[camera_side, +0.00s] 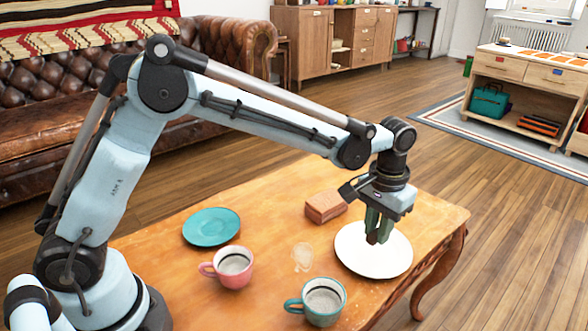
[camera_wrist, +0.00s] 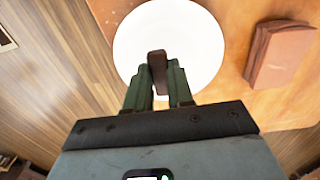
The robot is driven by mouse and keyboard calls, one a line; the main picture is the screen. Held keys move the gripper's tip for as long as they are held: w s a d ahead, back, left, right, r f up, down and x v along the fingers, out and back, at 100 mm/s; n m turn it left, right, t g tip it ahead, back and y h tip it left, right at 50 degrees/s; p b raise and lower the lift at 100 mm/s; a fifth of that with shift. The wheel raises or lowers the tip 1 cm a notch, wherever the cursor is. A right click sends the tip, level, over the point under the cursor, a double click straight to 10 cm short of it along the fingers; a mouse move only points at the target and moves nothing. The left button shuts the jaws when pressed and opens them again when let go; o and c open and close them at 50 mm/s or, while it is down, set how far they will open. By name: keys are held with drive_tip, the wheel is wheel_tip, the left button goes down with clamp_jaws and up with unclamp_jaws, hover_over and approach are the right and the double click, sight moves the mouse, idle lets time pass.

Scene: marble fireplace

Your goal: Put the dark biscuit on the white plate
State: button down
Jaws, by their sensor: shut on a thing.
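The white plate (camera_side: 352,254) lies on the wooden table near its right end. My gripper (camera_side: 377,238) is over the plate, pointing down. In the wrist view my gripper (camera_wrist: 157,88) is shut on the dark biscuit (camera_wrist: 157,60), a narrow brown piece held on edge between the fingers. The white plate (camera_wrist: 190,30) is behind it in that view. In the side view the biscuit is mostly hidden by the fingers. I cannot tell whether the biscuit touches the plate.
A reddish-brown block (camera_side: 325,206) sits just left of the plate, and it also shows in the wrist view (camera_wrist: 281,55). A teal plate (camera_side: 211,227), a pink mug (camera_side: 232,267) and a teal mug (camera_side: 322,301) stand further left and in front. A pale stain-like patch (camera_side: 303,257) lies between them.

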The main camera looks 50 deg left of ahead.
sight(371, 251)
drive_tip(key=shift+w+a+f, duration=0.5)
drive_tip(key=shift+w, duration=0.05)
drive_tip(key=shift+f, duration=1.95)
drive_tip(key=shift+f, duration=0.15)
drive_tip(key=c, duration=1)
unclamp_jaws()
